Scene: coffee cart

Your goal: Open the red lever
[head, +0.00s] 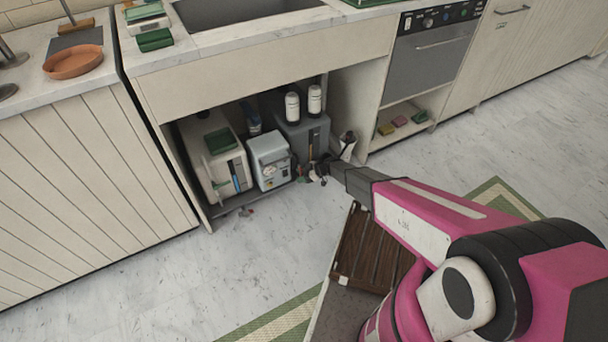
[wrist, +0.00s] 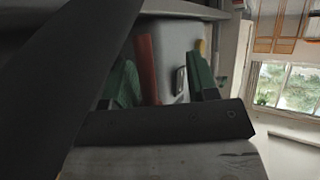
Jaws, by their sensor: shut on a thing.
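The red lever (wrist: 147,68) shows in the wrist view as an upright red bar in front of a pale grey box (wrist: 175,58). My gripper (wrist: 163,80) is around the lever, and its two dark green fingers stand on either side. The lever lies close to the left finger; the contact itself is hard to see. In the head view my gripper (head: 322,168) reaches into the open cabinet under the counter, at the front of a grey unit (head: 303,138). The lever cannot be made out there.
A white-blue box (head: 269,160) and a cream container (head: 214,160) stand left of the grey unit. Two white bottles (head: 314,98) stand on top of it. The cabinet's side walls and the counter (head: 225,45) bound the space. The floor (head: 150,270) in front is mostly clear.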

